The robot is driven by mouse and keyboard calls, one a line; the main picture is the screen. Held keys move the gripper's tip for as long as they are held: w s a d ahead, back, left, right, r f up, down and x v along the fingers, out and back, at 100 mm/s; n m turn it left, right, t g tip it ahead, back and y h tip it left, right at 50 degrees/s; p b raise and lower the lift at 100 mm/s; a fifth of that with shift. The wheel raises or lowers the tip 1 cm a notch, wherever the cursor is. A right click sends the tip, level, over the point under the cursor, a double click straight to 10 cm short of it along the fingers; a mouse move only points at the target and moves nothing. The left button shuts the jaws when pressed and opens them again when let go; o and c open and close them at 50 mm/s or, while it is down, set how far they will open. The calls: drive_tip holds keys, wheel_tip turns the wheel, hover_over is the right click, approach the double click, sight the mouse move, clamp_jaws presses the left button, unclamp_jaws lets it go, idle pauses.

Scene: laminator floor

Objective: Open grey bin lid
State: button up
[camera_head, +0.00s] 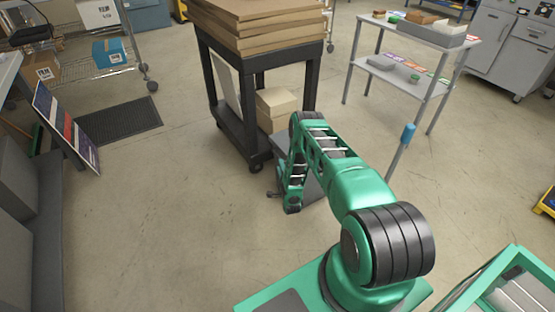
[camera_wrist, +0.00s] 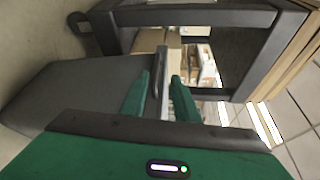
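A dark grey, flat-topped thing that looks like the grey bin (camera_head: 311,190) stands on the floor behind my arm, beside the black cart. My arm hides much of it. In the wrist view a flat grey panel, seemingly its lid (camera_wrist: 75,92), fills the left side and looks shut. A thin grey lip or bar (camera_wrist: 164,88) runs along the panel's edge. My gripper (camera_wrist: 160,95) has its two green fingers apart, with this bar appearing between them. I cannot tell whether either finger touches it. My gripper is mostly hidden by my arm in the head view.
The black cart (camera_head: 256,100) with stacked cardboard (camera_head: 265,22) stands close behind the bin; boxes (camera_head: 277,105) sit on its lower shelf. A grey shelf table (camera_head: 405,70) stands to the right.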

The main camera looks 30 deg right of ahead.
sight(278, 157)
drive_tip(key=x, duration=0.6)
drive_tip(key=f+x, duration=0.1)
drive_tip(key=x, duration=0.2)
drive_tip(key=shift+w+d, duration=0.25)
drive_tip(key=shift+w, duration=0.05)
drive_tip(key=shift+c, duration=0.3)
clamp_jaws()
